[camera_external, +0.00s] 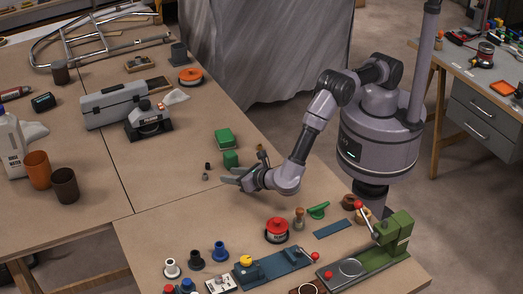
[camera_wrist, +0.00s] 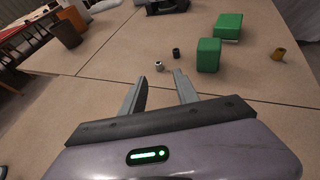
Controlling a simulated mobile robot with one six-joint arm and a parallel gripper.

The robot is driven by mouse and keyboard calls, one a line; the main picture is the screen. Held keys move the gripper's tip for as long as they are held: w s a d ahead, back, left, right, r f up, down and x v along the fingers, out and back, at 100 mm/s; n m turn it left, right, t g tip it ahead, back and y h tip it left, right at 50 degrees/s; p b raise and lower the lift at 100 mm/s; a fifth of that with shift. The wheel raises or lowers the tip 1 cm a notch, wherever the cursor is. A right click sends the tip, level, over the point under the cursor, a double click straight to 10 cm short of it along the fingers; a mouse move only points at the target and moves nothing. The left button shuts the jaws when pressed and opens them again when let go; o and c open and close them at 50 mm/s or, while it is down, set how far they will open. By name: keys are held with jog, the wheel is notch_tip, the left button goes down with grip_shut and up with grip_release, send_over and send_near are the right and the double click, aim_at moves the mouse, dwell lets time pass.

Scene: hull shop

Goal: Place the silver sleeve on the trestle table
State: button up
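A small silver sleeve (camera_external: 205,177) stands on the brown tabletop (camera_external: 180,190), and it also shows in the wrist view (camera_wrist: 158,66). My gripper (camera_external: 230,178) is low over the table, to the right of the sleeve in the external view. In the wrist view its two fingers (camera_wrist: 161,77) are apart with nothing between them, and the sleeve lies just beyond their tips. The brown tabletop rests on wooden legs at the lower left. I cannot tell for sure which surface is the trestle table.
A small black sleeve (camera_wrist: 176,53) stands just behind the silver one. Two green blocks (camera_wrist: 208,55) (camera_wrist: 228,27) and a brass sleeve (camera_wrist: 278,53) are to the right. A grey toolbox (camera_external: 112,105) is farther off. The front bench holds several tools and the tabletop's left middle is clear.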

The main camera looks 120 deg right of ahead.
jog(key=s+d+r+m+g+y, duration=0.25)
jog(key=s+r+m, duration=0.35)
jog(key=s+r, duration=0.3)
jog(key=s+d+r+m+g+y, duration=0.1)
jog(key=s+d+r+m+y, duration=0.15)
jog(key=s+r+m, duration=0.65)
jog(key=s+a+r+m+t+y, duration=0.1)
jog(key=s+a+r+m+y, duration=0.1)
jog(key=s, duration=0.5)
jog(key=s+a+r+m+t+y, duration=0.1)
jog(key=s+a+r+m+y, duration=0.2)
jog(key=s+m, duration=0.3)
jog(key=s+a+r+m+t+y, duration=0.1)
jog(key=s+a+r+m+y, duration=0.2)
jog(key=s, duration=0.5)
jog(key=shift+a+r+m+t+y, duration=0.2)
jog(key=shift+r+m+t+y, duration=0.15)
jog(key=shift+r+m+y, duration=0.35)
